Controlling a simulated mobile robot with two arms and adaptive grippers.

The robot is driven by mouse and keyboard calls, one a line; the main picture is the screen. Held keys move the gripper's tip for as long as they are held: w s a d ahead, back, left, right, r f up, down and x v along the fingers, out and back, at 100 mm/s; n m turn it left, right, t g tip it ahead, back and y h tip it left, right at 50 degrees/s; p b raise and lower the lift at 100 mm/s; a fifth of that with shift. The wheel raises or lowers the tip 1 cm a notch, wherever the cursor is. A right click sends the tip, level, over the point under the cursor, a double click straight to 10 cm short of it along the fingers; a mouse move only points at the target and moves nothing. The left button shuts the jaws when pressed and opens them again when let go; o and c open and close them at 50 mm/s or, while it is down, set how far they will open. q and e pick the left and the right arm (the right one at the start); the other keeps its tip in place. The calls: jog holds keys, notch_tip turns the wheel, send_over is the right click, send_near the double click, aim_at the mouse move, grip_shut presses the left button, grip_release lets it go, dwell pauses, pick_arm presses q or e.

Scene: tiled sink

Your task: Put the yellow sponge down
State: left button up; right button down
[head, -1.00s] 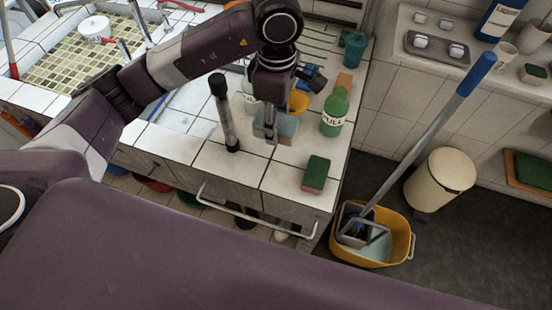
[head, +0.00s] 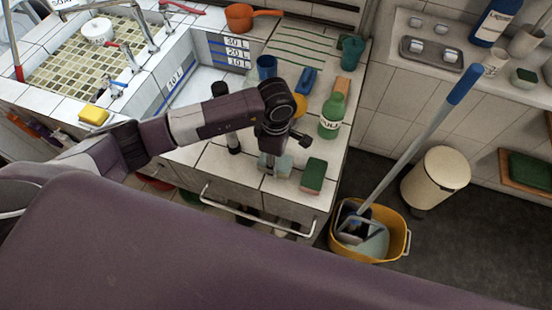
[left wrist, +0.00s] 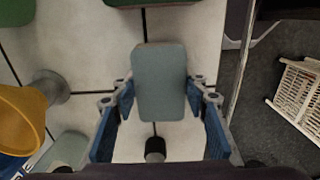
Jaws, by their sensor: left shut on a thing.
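My left gripper (head: 268,163) is over the front of the tiled counter (head: 225,165). It is shut on a blue-grey sponge (left wrist: 158,85) with a tan edge, which also shows in the head view (head: 284,166), partly behind the fingers. The sponge is low over the tiles; I cannot tell if it touches them. A yellow sponge (head: 93,115) lies apart, on the sink's front ledge at the left. My right gripper is not in view.
A green-topped sponge (head: 313,175) lies just right of the held sponge. A green bottle (head: 331,117), blue cup (head: 266,67) and teal cup (head: 351,53) stand behind. A dark-topped cylinder (head: 231,140) is left of the gripper. A yellow mop bucket (head: 398,240) is on the floor.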

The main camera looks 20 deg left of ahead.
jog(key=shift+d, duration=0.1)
pick_arm(q)
jog(key=shift+f+b, duration=0.25)
jog(key=shift+b, duration=0.05)
jog(key=o, duration=1)
jog(key=shift+r, duration=0.1)
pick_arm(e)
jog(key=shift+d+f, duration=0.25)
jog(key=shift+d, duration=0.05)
pick_arm(q)
jog(key=shift+r+p, duration=0.35)
jog(key=shift+r, duration=0.05)
notch_tip(320, 180, up, 12)
jog(key=b, duration=0.2)
jog(key=shift+f+b, duration=0.2)
jog(key=shift+b, duration=0.2)
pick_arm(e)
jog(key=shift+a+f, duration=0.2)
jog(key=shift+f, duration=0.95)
